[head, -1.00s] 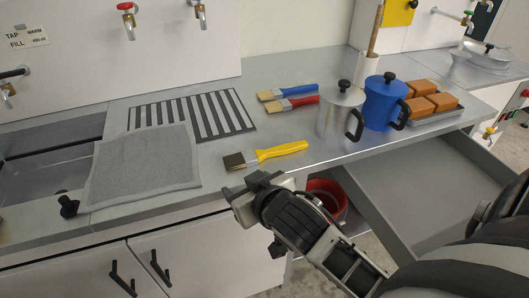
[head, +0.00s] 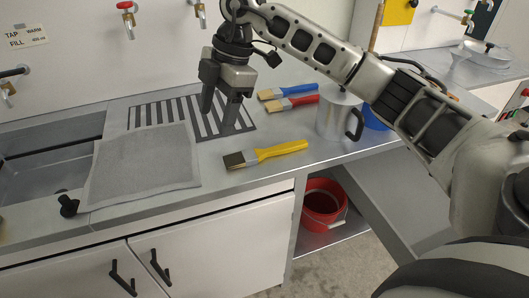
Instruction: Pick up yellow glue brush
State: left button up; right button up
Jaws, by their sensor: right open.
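The yellow glue brush (head: 279,150) lies flat on the grey counter near its front edge. Its dark bristles point left and its yellow handle points right. My right gripper (head: 219,116) hangs over the striped drain grille, fingers pointing down, behind and a little left of the brush. Its two fingers are apart with nothing between them, and it does not touch the brush. My left gripper does not show.
A blue brush (head: 291,91) and a red brush (head: 293,104) lie behind the yellow one. A metal pot (head: 337,116) stands to the right. A grey cloth (head: 143,165) lies at left beside the sink (head: 48,165). A red bucket (head: 322,205) sits below the counter.

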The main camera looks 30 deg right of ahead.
jog(key=d+r+m+h, duration=0.3)
jog(key=d+m+h, duration=0.1)
jog(key=d, duration=0.5)
send_over(260, 152)
jog(key=shift+g, duration=0.3)
jog(key=f, duration=0.9)
jog(key=shift+w+d+f+b, duration=0.1)
jog(key=shift+w+f+b, duration=0.15)
jog(key=shift+w+b, duration=0.1)
jog(key=shift+s+f+p, duration=0.15)
jog(key=shift+f+p, duration=0.1)
jog(key=shift+f, duration=1.35)
jog(key=shift+s+f+p, duration=0.15)
jog(key=shift+f+p, duration=0.05)
jog(key=shift+f, duration=1.35)
jog(key=c, duration=1.2)
jog(key=shift+r, duration=0.1)
